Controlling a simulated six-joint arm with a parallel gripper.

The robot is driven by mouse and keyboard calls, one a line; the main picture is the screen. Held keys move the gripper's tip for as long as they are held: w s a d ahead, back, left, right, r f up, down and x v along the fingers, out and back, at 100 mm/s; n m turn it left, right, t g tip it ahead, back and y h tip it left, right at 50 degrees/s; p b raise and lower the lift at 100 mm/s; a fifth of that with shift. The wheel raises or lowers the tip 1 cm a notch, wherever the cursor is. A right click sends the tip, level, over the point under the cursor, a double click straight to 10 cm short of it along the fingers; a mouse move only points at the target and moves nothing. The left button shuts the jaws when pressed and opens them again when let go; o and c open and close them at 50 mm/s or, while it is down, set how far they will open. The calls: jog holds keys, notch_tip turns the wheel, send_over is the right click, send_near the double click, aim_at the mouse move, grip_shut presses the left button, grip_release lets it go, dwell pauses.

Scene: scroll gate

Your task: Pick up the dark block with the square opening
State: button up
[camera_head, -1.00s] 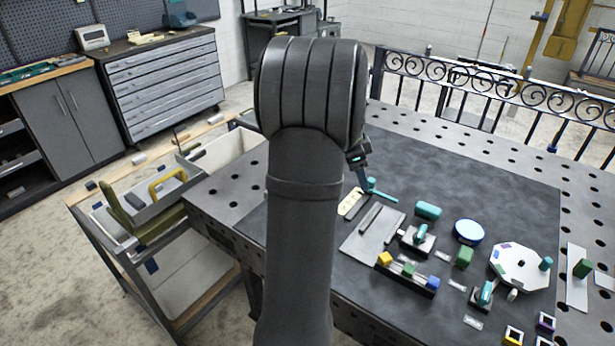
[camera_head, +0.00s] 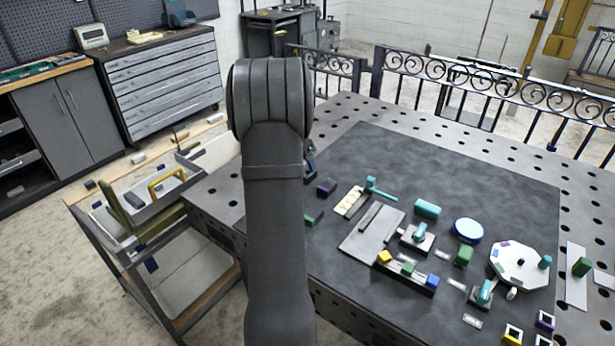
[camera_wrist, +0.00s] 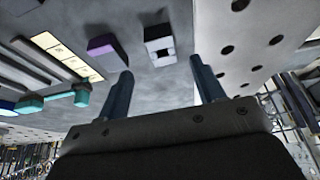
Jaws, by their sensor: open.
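In the wrist view, a block with a square opening (camera_wrist: 158,45) lies on the dark mat, with a pale face around the opening and darker sides. My gripper (camera_wrist: 161,68) is open and empty, its two fingers apart, with this block beyond and between the fingertips in the picture. The fingers do not appear to touch it. In the head view my arm covers the block and most of the gripper.
A purple block (camera_wrist: 105,45) lies just left of it in the wrist view; the head view shows it too (camera_head: 326,187). A green block (camera_head: 314,217), a teal-handled tool (camera_head: 381,190) and a grey plate (camera_head: 365,240) lie nearby. Yellow (camera_head: 513,335) and purple (camera_head: 545,320) square frames lie lower right.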

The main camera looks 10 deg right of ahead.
jog(key=x, duration=0.7)
jog(key=shift+w+d, duration=0.15)
jog(key=shift+w, duration=0.1)
grip_shut()
